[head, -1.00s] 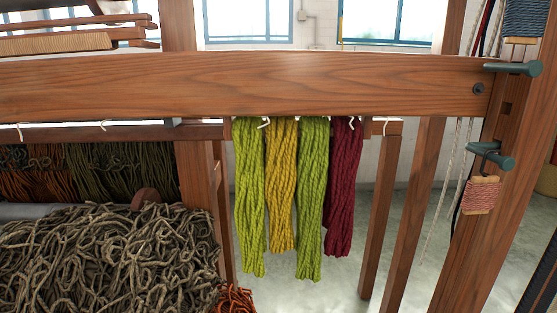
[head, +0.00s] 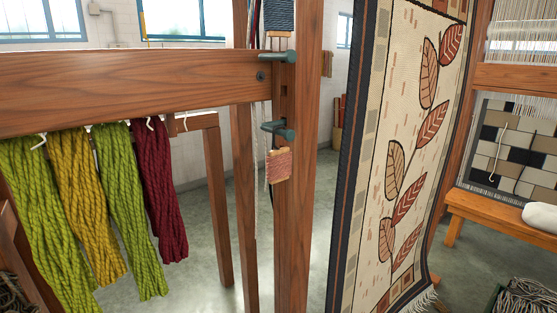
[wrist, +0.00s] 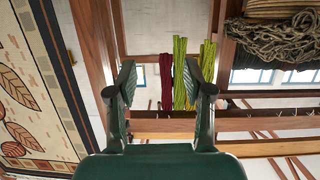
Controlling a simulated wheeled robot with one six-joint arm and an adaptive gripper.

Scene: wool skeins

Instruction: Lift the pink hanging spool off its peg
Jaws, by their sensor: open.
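The pink spool (head: 279,166) hangs below the lower green peg (head: 279,129) on the wooden post in the head view. My gripper (wrist: 163,85) shows only in the wrist view. Its two green fingers are wide apart with nothing between them. The skeins appear beyond them at a distance. I cannot make out the pink spool in the wrist view.
Green, yellow and dark red skeins (head: 165,190) hang from the wooden beam (head: 120,88), left of the post (head: 296,220). A leaf-patterned rug (head: 400,150) hangs to the right. A low orange bench (head: 495,214) stands farther right. Grey floor shows between.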

